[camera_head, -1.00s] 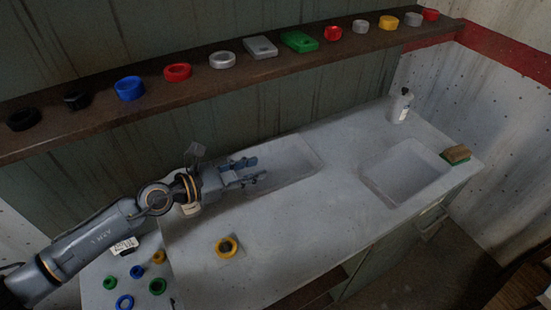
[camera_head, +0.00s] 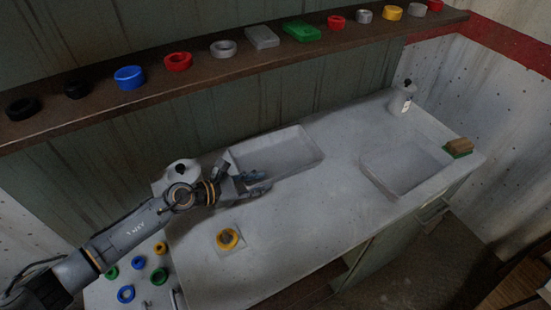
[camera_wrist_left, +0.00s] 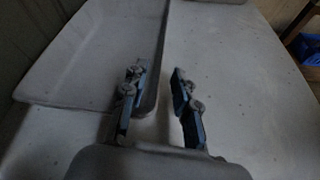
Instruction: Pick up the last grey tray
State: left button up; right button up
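Two shallow grey trays lie on the pale grey counter. One tray (camera_head: 309,158) is near the back wall and the other (camera_head: 385,190) is further right. My left gripper (camera_head: 262,182) is at the front left edge of the back-wall tray. In the left wrist view my gripper (camera_wrist_left: 158,92) has its two blue-grey fingers apart, with the side wall of a grey tray (camera_wrist_left: 85,102) reaching between or just beneath them. I cannot tell whether the fingers touch it. An edge of another tray shows at the top of that view. My right gripper is not in view.
A yellow ring (camera_head: 228,239) sits on the counter (camera_head: 290,225) in front. A white bottle (camera_head: 403,98) and a brown-green sponge (camera_head: 458,147) are at the right. Coloured rings and blocks line the shelf (camera_head: 205,73). Small rings lie at the lower left.

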aim_at(270, 180)
pick_arm(q)
jog(key=x, duration=0.4)
jog(key=shift+d, duration=0.1)
grip_shut()
jog(key=shift+r, duration=0.2)
